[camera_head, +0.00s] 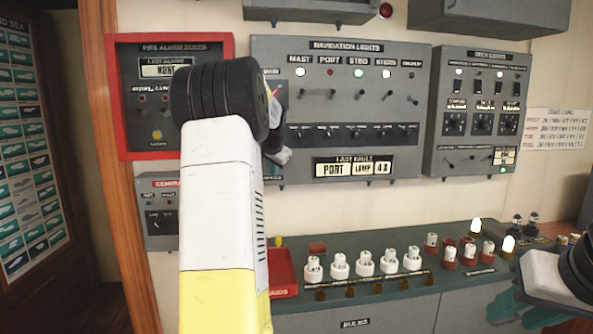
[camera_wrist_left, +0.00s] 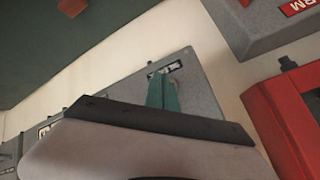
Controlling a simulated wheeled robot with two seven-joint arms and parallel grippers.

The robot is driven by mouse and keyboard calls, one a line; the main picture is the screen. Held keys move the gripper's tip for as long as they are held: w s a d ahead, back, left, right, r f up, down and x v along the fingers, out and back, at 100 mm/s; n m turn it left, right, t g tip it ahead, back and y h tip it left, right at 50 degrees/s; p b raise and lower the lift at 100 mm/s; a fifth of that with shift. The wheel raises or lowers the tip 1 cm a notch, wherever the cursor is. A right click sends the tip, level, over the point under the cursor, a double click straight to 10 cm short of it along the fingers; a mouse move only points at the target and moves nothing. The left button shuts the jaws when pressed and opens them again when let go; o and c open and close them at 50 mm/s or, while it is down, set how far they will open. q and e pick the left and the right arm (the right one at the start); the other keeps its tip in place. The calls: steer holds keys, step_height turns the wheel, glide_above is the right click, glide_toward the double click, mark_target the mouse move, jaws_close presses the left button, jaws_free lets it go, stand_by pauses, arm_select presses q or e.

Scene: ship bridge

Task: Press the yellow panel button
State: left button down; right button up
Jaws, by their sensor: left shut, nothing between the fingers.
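A round yellow button (camera_head: 157,134) is low on the face of the red-framed fire alarm panel (camera_head: 227,43), left of my left arm in the head view. My left arm rises in front of the panels, and its wrist covers the right part of the fire alarm panel. The left gripper's fingers are hidden there. In the left wrist view the teal fingers of my left gripper (camera_wrist_left: 162,92) are together and empty, in front of a grey panel (camera_wrist_left: 203,100). The red frame (camera_wrist_left: 285,115) is at the right of that view. My right gripper (camera_head: 535,312) is low at the right, partly cut off.
The grey navigation lights panel (camera_head: 345,105) and deck lights panel (camera_head: 483,100) fill the wall to the right. Below, a console (camera_head: 390,300) carries white lamp holders (camera_head: 365,263), a red tray (camera_head: 284,272) and lit bulbs. A wooden post (camera_head: 118,200) stands at the left.

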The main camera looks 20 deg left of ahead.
arm_select(q)
steer(key=shift+s, duration=0.1)
steer(key=s+d, duration=0.1)
steer(key=s, duration=0.1)
steer(key=s+d, duration=0.1)
steer(key=s, duration=0.1)
steer(key=shift+d, duration=0.35)
stand_by(0.8)
steer(key=s+d+n+h, duration=0.1)
steer(key=s+d+h, duration=0.2)
steer(key=s+d, duration=1.1)
steer(key=s+d+f+g+h, duration=0.1)
steer(key=s+d+f, duration=0.2)
steer(key=s+d, duration=0.3)
steer(key=s+d+f+h, duration=0.2)
steer(key=s+d, duration=0.4)
steer(key=s, duration=0.7)
steer(key=shift+s+d+f+n+g, duration=0.3)
steer(key=shift+s+f+g, duration=0.1)
steer(key=shift+f, duration=0.3)
